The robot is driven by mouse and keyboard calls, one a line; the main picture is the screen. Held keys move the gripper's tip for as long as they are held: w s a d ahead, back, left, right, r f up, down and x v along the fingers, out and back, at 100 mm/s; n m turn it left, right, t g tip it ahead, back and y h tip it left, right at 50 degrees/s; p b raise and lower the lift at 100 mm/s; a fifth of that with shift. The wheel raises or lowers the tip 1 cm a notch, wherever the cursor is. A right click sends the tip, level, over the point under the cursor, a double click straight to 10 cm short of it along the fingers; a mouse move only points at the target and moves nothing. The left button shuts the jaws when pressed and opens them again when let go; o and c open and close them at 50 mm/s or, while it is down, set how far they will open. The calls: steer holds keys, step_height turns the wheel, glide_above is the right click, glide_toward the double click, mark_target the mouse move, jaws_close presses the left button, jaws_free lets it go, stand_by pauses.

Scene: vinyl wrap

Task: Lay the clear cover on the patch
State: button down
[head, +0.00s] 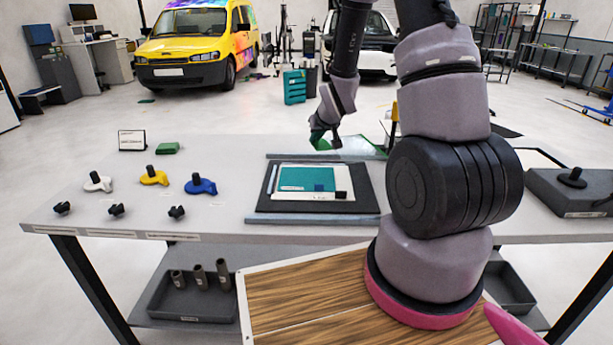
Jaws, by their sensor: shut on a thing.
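The patch (300,179) is a teal rectangle on a white sheet, lying flat on a black mat (262,206) on the table. A small blue square and a small black block sit near its lower right. The clear cover (356,146) is a pale see-through sheet with green edges, behind and to the right of the patch, partly hidden by my arm. My gripper (322,138) is at the cover's left end, shut on its green edge; the fingertips are small and hard to make out. The cover does not lie over the patch.
Grey bars (310,219) run along the mat's front and back. White, yellow and blue (201,186) knobbed clamps and several black knobs stand at left. A green block (167,148) and a small sign (131,140) are behind them. A dark box (573,191) is at right.

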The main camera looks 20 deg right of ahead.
steer(key=shift+a+r+n, duration=0.1)
steer(key=shift+a+n, duration=0.2)
steer(key=a+n+g+y, duration=0.2)
steer(key=a+n+y, duration=0.4)
steer(key=a+n, duration=0.15)
steer(key=s+f+n+g+y, duration=0.1)
steer(key=s+f+n, duration=0.1)
steer(key=s+a+f+n+g, duration=0.1)
steer(key=s+f+n, duration=0.1)
steer(key=s+f+n+g+y, duration=0.1)
steer(key=s+f+n+g, duration=0.1)
steer(key=s+f, duration=0.1)
steer(key=shift+a+y, duration=0.25)
steer(key=shift+y, duration=0.05)
steer(key=shift+f, duration=2.5)
steer(key=c, duration=1)
jaws_free()
steer(key=shift+f, duration=0.15)
